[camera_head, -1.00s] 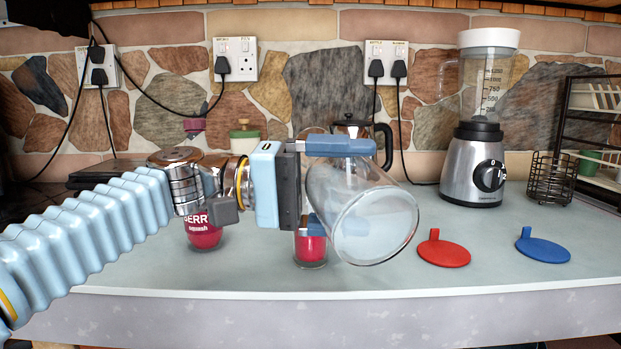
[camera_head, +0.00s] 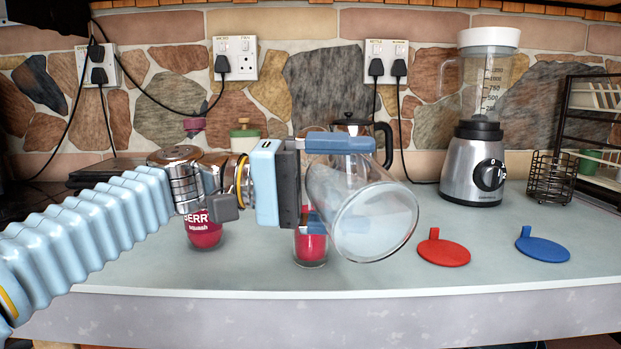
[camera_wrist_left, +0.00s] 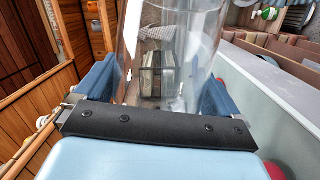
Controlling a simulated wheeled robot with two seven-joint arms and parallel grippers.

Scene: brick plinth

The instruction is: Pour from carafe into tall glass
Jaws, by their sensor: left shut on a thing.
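The carafe (camera_head: 350,195) is a clear glass vessel, tilted with its wide mouth facing down and to the right; I see no liquid in it. My left gripper (camera_head: 335,183) is shut around it, one blue finger above and one below. The carafe also shows between the blue fingers in the left wrist view (camera_wrist_left: 185,60). The tall glass (camera_head: 311,248) stands on the counter behind the lower finger and the carafe's left side, with red liquid in it. Its upper part is partly hidden by my gripper. The carafe's mouth is to the right of the glass. My right gripper is not in view.
A squash bottle (camera_head: 204,236) with red contents stands left, partly behind my wrist. A red coaster (camera_head: 443,253) and a blue coaster (camera_head: 543,248) lie right on the counter. A blender (camera_head: 475,165), wire basket (camera_head: 550,178) and French press (camera_head: 352,126) stand behind.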

